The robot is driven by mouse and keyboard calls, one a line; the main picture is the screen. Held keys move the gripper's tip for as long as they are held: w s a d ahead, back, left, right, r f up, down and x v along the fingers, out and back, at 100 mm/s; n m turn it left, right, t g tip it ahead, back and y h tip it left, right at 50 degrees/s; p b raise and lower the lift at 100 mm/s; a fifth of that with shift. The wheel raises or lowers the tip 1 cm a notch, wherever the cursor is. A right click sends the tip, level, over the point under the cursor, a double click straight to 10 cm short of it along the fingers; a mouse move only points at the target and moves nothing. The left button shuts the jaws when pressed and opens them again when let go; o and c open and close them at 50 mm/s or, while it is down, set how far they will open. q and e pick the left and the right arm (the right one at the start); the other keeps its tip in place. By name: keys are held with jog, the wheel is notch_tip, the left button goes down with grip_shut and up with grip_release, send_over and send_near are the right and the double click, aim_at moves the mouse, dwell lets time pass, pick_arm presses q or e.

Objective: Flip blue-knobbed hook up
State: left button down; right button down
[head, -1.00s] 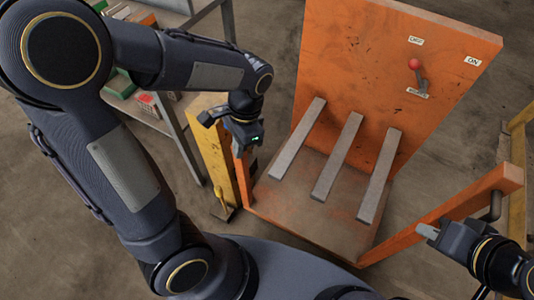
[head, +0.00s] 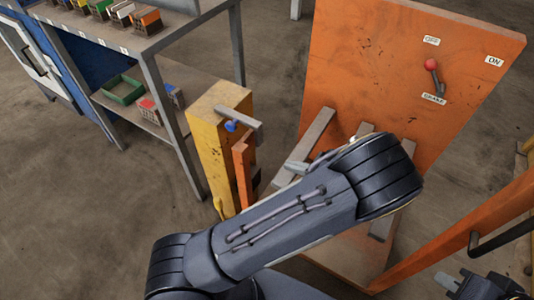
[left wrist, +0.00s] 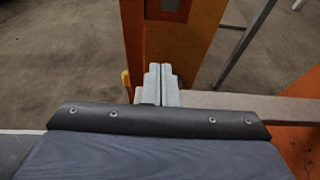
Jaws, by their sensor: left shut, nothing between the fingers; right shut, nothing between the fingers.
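The hook is a grey bar (head: 240,117) at the upper part of the yellow post (head: 205,145), with a blue knob (head: 231,126) just below it. The bar reaches right, over the orange upright (head: 242,170). My left gripper (head: 288,173) is shut and empty, to the right of the post and apart from the hook, above the grey slats. In the left wrist view its fingers (left wrist: 160,84) are together, pointing at the orange upright (left wrist: 165,45); the blue knob is not visible there. My right gripper (head: 447,283) is shut and empty at the lower right.
An orange panel (head: 350,75) with a red-knobbed lever (head: 432,66) stands behind the slats (head: 315,130). An orange rail (head: 455,230) runs along the right. A shelf (head: 150,45) with bins stands at the left. My left arm covers much of the orange base.

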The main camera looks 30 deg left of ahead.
pick_arm(q)
jog(key=s+b+x, duration=0.1)
jog(key=b+x, duration=0.1)
jog(key=x, duration=0.8)
jog(key=r, duration=0.4)
jog(key=shift+w, duration=0.4)
jog(key=shift+r, duration=0.1)
